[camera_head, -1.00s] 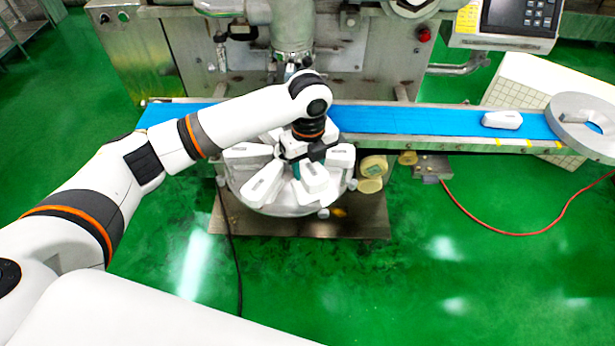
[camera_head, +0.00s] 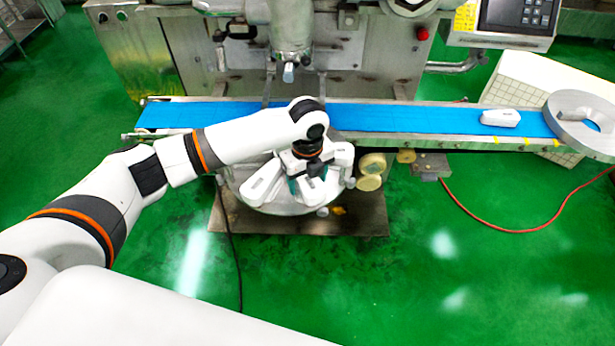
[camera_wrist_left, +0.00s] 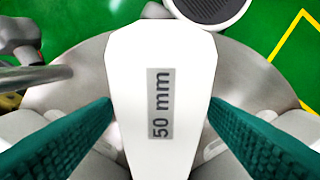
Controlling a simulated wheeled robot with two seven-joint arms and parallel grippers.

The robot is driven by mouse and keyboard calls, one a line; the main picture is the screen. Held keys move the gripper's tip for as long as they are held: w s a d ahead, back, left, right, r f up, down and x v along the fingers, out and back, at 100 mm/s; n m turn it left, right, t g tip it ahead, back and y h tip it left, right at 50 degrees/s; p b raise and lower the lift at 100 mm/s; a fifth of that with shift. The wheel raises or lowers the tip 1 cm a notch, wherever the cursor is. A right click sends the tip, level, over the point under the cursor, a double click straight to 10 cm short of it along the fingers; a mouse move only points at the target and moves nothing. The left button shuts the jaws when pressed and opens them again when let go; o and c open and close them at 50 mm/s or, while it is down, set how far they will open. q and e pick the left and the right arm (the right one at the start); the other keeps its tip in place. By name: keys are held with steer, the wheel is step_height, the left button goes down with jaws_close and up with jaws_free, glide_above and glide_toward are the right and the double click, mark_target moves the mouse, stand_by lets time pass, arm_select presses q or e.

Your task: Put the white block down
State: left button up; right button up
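The white block (camera_wrist_left: 160,70) lies in the middle of the left wrist view, its grey "50 mm" label facing the camera. The green finger pads of my left gripper (camera_wrist_left: 160,110) meet its two sides, and I see no clear gap there. In the head view my left gripper (camera_head: 306,182) is low over the round metal plate (camera_head: 245,196), among other white blocks (camera_head: 264,181) set around it. My wrist hides much of the held block in that view. Whether its underside touches the plate cannot be told. My right gripper is not in view.
A blue conveyor belt (camera_head: 420,118) runs behind the plate, with a white block (camera_head: 501,118) on it at the right. The machine's nozzle (camera_head: 290,72) hangs behind my wrist. Round knobs (camera_head: 370,172) sit right of the plate.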

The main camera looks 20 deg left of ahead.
mark_target(308, 179)
arm_select(q)
step_height(308, 179, up, 12)
steer(key=b, duration=0.1)
steer(key=shift+b, duration=0.35)
stand_by(0.6)
